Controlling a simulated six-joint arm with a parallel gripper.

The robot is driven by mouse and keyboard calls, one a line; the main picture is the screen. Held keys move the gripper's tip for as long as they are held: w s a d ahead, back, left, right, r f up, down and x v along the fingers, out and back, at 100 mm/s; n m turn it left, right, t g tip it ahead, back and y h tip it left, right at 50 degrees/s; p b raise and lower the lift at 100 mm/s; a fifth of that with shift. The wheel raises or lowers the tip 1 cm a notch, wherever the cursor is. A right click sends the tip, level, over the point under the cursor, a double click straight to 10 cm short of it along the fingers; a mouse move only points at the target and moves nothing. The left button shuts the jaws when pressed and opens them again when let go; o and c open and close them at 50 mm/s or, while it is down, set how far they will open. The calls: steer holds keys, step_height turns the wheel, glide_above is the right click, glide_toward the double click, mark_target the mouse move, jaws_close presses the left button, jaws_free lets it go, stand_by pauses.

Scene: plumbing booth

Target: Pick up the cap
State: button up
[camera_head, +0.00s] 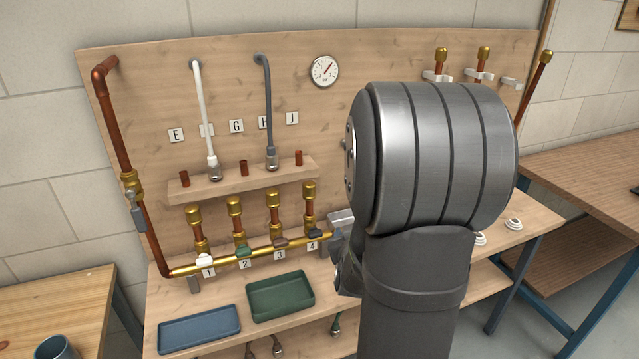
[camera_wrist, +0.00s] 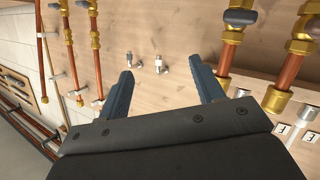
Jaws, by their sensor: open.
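Several brass caps top the short copper risers on the brass manifold in the head view, one being the leftmost cap (camera_head: 194,213). More brass-topped pipes stand at the upper right, such as this brass end (camera_head: 442,54). I cannot tell which one is the task's cap. My gripper (camera_wrist: 163,74) is open in the wrist view, with nothing between its two blue-grey fingers. Beyond them are the wooden board and two small metal fittings (camera_wrist: 159,65). Copper pipes with brass fittings (camera_wrist: 275,101) stand right of the fingers, apart from them. In the head view my arm hides most of the gripper.
A blue tray (camera_head: 199,328) and a green tray (camera_head: 281,297) lie on the bench before the manifold (camera_head: 259,251). Above it, a wooden shelf (camera_head: 240,182) carries copper stubs and ends of a white hose (camera_head: 203,110) and grey hose (camera_head: 266,110). A gauge (camera_head: 324,70) hangs above.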

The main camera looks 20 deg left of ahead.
steer(key=w+a+r+n+g, duration=0.2)
steer(key=w+a+g, duration=0.3)
steer(key=w, duration=0.4)
steer(key=n+g+h, duration=0.3)
steer(key=n+g, duration=0.5)
steer(key=g, duration=0.1)
glide_toward(309, 183)
steer(key=f, duration=0.3)
steer(key=a+f, duration=0.1)
steer(key=f, duration=0.1)
steer(key=shift+s+a+f, duration=0.1)
steer(key=shift+f, duration=0.3)
steer(key=shift+a+f, duration=0.15)
steer(key=shift+f, duration=2.5)
steer(key=c, duration=1.3)
steer(key=shift+r, duration=0.7)
step_height(309, 183, up, 3)
steer(key=shift+f, duration=0.1)
steer(key=d+r, duration=1.1)
steer(key=shift+d+r, duration=0.2)
steer(key=shift+d, duration=0.1)
